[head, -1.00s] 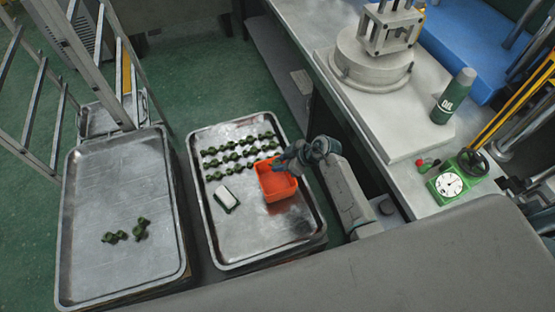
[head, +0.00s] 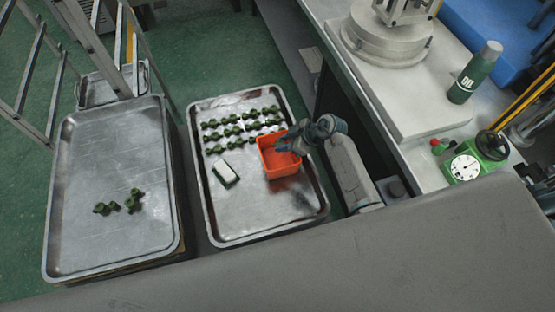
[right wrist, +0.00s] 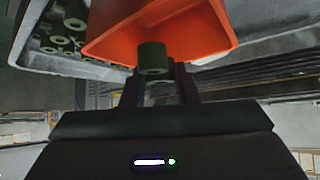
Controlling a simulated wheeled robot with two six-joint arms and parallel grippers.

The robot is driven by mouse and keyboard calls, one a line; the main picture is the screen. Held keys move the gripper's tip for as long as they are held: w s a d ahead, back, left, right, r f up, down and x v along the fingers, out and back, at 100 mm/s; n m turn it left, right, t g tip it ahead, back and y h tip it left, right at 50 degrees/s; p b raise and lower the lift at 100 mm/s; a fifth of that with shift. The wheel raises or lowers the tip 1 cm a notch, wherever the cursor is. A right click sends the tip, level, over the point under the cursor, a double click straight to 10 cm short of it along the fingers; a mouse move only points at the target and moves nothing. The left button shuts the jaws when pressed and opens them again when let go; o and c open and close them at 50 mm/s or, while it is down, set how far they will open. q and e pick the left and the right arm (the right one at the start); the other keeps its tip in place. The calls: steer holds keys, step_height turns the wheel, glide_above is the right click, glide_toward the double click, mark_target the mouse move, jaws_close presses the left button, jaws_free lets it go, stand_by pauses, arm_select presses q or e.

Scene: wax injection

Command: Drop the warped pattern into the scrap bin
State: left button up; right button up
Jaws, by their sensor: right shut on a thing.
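The scrap bin is an open orange box (head: 283,171) on the right-hand metal tray; it also shows in the right wrist view (right wrist: 205,30). My right gripper (head: 284,145) is at the bin's upper right rim, reaching over it from the right. In the right wrist view the gripper (right wrist: 155,75) is shut on a dark green wax pattern (right wrist: 153,58), seen as a short round end between the fingers. The pattern overlaps the bin's rim in that view; whether they touch I cannot tell. Most of the pattern is hidden. My left gripper is not in view.
Several green patterns (head: 240,130) stand in rows on the right tray (head: 235,227), behind the bin. A white and green block (head: 226,174) lies left of the bin. The left tray (head: 100,165) holds a few green pieces (head: 132,200). The machine bench (head: 400,140) stands at right.

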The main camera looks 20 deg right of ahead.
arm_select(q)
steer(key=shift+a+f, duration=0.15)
arm_select(e)
steer(key=shift+f, duration=0.1)
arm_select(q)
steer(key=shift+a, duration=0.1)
arm_select(e)
steer(key=o, duration=1)
steer(key=shift+d, duration=0.1)
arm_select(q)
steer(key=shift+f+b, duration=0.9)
arm_select(e)
steer(key=shift+v, duration=5.35)
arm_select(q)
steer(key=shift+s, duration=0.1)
arm_select(e)
steer(key=shift+s, duration=0.1)
